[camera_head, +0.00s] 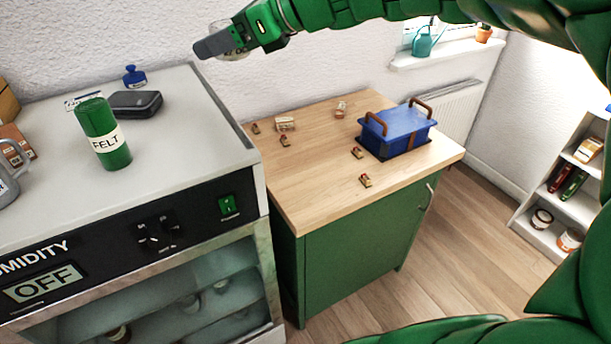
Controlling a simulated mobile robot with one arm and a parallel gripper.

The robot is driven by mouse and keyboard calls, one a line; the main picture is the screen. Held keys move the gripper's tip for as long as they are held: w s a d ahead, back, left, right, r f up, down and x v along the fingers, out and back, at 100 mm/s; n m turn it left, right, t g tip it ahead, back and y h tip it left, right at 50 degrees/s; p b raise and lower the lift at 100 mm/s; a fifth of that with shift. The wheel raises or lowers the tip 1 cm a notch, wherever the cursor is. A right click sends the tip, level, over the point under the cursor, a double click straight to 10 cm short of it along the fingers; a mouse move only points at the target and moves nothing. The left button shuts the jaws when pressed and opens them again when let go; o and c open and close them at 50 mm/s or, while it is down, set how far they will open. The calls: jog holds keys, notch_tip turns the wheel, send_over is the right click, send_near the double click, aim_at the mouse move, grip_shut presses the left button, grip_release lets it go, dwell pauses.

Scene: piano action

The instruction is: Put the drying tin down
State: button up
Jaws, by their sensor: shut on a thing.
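My gripper (208,46) is at the upper left of the view, raised above the back right corner of the humidity cabinet. Its dark grey fingers are shut on a pale, roundish thing, which I take to be the drying tin (222,27). The fingers hide much of it; only its edges show above and below them. It is held in the air, apart from the cabinet top and the wooden bench.
The humidity cabinet (190,110) carries a green felt canister (103,135), a dark case (134,104) and a blue bottle (134,76). The wooden bench (310,185) holds a blue box (400,128) and several small parts. Its front left is clear.

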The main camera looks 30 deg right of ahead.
jog(key=d, duration=1.5)
send_over(301, 174)
jog(key=s, duration=0.1)
jog(key=shift+m+t, duration=0.3)
jog(key=f, duration=4.1)
jog(key=shift+s+a+f, duration=0.2)
jog(key=shift+a+f, duration=0.05)
jog(key=shift+f, duration=0.1)
jog(key=shift+w+d+f, duration=0.3)
jog(key=shift+w+f, duration=0.35)
jog(key=shift+f, duration=1.6)
jog(key=shift+f, duration=0.1)
jog(key=o, duration=1.1)
